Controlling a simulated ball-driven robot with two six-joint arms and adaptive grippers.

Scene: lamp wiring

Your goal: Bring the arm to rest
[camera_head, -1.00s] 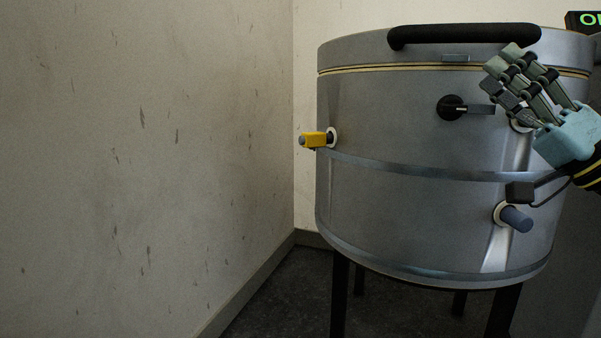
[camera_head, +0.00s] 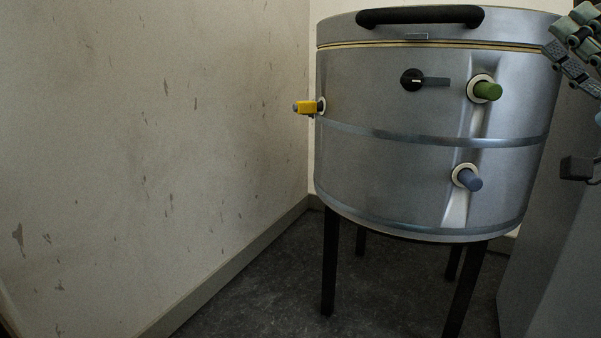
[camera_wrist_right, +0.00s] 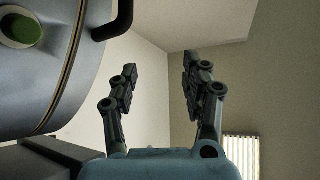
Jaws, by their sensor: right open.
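My right gripper (camera_head: 572,57) is at the upper right edge of the head view, partly cut off by the frame. It stands apart from the metal drum, to its right. In the right wrist view, the right gripper (camera_wrist_right: 158,85) shows two separated fingers with nothing between them, so it is open and empty. My left gripper is in neither view.
A round metal drum (camera_head: 400,170) on dark legs has a black lid handle (camera_head: 420,15), a black knob (camera_head: 412,79), a green plug (camera_head: 487,91), a blue-grey plug (camera_head: 468,179) and a yellow piece (camera_head: 306,107). A stained wall (camera_head: 150,150) stands left.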

